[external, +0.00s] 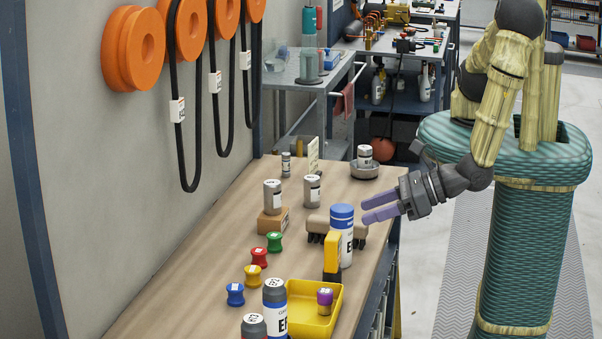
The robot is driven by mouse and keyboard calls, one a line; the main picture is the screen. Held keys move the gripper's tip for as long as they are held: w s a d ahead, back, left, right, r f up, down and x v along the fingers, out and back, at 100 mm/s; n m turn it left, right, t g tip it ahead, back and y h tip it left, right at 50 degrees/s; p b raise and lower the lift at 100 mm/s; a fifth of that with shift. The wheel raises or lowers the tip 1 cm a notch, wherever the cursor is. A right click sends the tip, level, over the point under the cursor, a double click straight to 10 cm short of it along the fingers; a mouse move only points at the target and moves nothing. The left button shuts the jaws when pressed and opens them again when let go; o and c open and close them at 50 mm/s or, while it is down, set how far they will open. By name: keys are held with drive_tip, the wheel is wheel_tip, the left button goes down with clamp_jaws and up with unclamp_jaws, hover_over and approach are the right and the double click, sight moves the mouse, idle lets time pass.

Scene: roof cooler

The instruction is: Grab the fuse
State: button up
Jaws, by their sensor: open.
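My gripper (366,210) is open and empty, with two purple fingers pointing left over the right edge of the bench. The fingertips are close to the blue-capped white bottle (343,240) in the picture; I cannot tell the exact gap. I cannot tell for certain which thing is the fuse. Candidates are small grey labelled cylinders: a thin one (286,165) at the far end, one (365,155) on a round grey dish, one (312,191) standing on the bench, and one (272,196) on a brown block.
The wooden bench (195,270) is bare at its left. A brush (318,226), yellow upright tool (332,257), yellow tray (302,318), dark-capped bottle (275,310) and several coloured spools (259,257) crowd the near part. Orange pulleys (134,48) with black belts hang on the wall.

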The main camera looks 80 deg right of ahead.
drive_tip(key=w+d+f+m+g+h+b, duration=0.15)
drive_tip(key=w+d, duration=0.35)
drive_tip(key=w, duration=0.5)
drive_tip(key=w+d+f+m+g+h+b, duration=0.1)
drive_tip(key=w+d+m+g+h, duration=0.2)
drive_tip(key=w, duration=0.8)
drive_tip(key=w+d+g+b, duration=0.1)
drive_tip(key=w+d, duration=1)
drive_tip(key=d, duration=0.3)
drive_tip(key=w+d+r+m+g+b, duration=0.1)
drive_tip(key=w+d, duration=0.2)
drive_tip(key=d, duration=0.8)
drive_tip(key=w+d+m+g+b, duration=0.1)
drive_tip(key=w+d+g, duration=0.1)
drive_tip(key=d, duration=1)
drive_tip(key=s+d+r+m+b, duration=0.1)
drive_tip(key=s+d, duration=0.2)
drive_tip(key=d, duration=0.7)
drive_tip(key=s+d+r, duration=0.2)
drive_tip(key=d, duration=0.8)
drive_tip(key=shift+g, duration=0.35)
drive_tip(key=f, duration=0.5)
drive_tip(key=shift+s, duration=0.25)
